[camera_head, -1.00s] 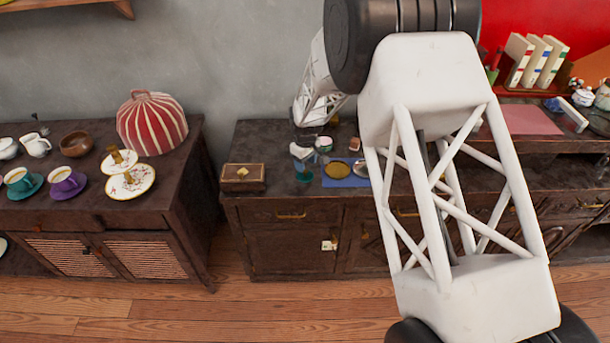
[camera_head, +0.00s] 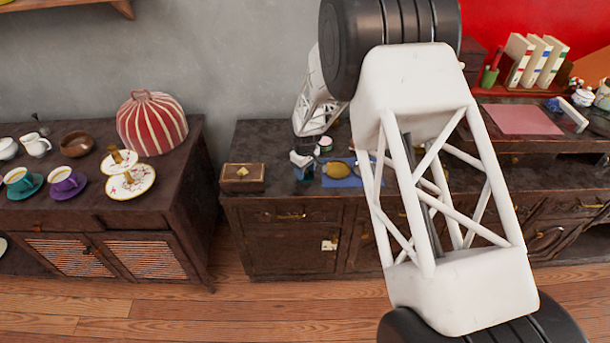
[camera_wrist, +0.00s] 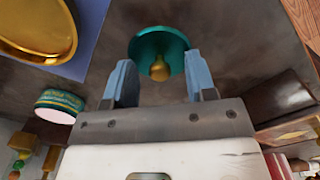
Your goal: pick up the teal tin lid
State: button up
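The teal lid (camera_wrist: 146,45) is a round disc with a gold knob (camera_wrist: 160,69) and lies on the dark cabinet top. In the wrist view it sits just beyond my gripper (camera_wrist: 161,75), with the knob lined up between the two blue fingertips. The fingers are wide apart and nothing is gripped. In the head view my gripper (camera_head: 303,172) is low over the cabinet's front part and hides most of the lid. A short round tin with a teal and gold band (camera_wrist: 60,101) stands to the left in the wrist view.
A gold dish (camera_wrist: 38,28) lies on a blue cloth (camera_wrist: 92,25) left of the lid in the wrist view. A brown box (camera_head: 243,177) stands left of my gripper in the head view. Bare cabinet top lies between them.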

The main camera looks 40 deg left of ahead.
grip_shut()
jog(key=shift+r, duration=0.1)
jog(key=shift+r, duration=0.7)
notch_tip(320, 180, up, 2)
jog(key=shift+r, duration=0.1)
jog(key=s+d+r, duration=0.1)
jog(key=s+d, duration=0.8)
jog(key=d, duration=0.4)
jog(key=shift+s+r, duration=0.15)
jog(key=shift+a, duration=0.1)
